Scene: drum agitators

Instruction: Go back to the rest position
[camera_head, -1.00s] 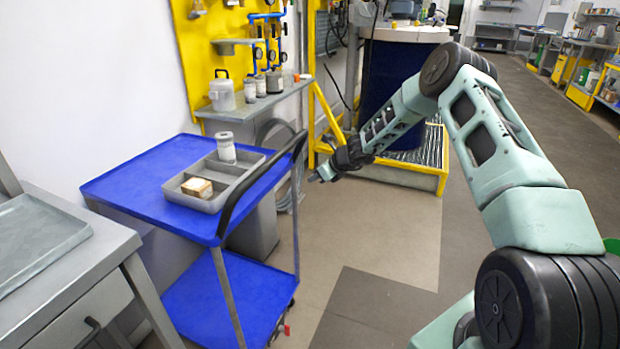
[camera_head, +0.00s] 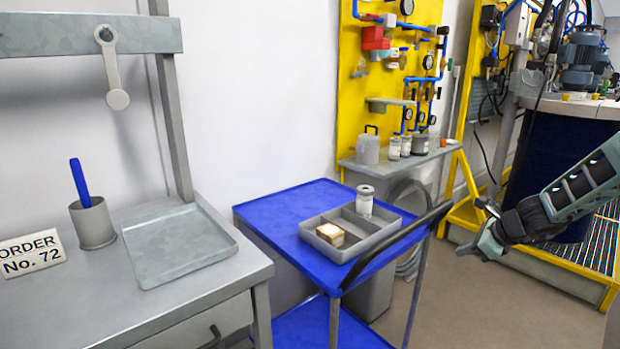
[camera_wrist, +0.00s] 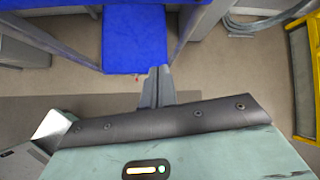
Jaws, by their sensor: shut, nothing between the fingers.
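My gripper (camera_head: 474,230) is at the right in the head view, held out in the air to the right of the blue cart (camera_head: 272,206). In the wrist view its two fingers (camera_wrist: 157,80) are together, with nothing between them. The floor and the cart's blue lower shelf (camera_wrist: 134,40) lie beyond the fingertips there. My gripper touches nothing that I can see.
A grey bench (camera_head: 90,300) stands at left. A blue drum (camera_head: 545,160) with yellow framing stands behind my arm. The cart's black handle (camera_head: 395,245) is near my gripper.

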